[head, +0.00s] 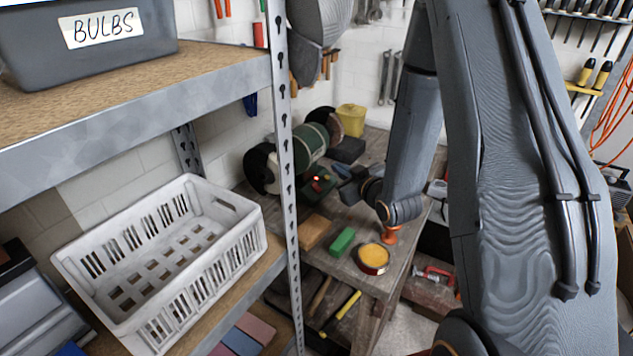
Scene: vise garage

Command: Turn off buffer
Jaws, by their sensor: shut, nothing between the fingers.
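My gripper (345,184) is shut and empty, just to the right of the switch box. It is small and dark in this view, so I cannot tell whether it touches the box. My arm comes down from the upper right.
On the workbench (348,218) are a green block (342,240), a yellow-topped round tin (373,258), a brown block (314,231) and a yellow container (351,119). A metal shelf post (283,130) stands in front at left, beside a white crate (165,262) on a shelf.

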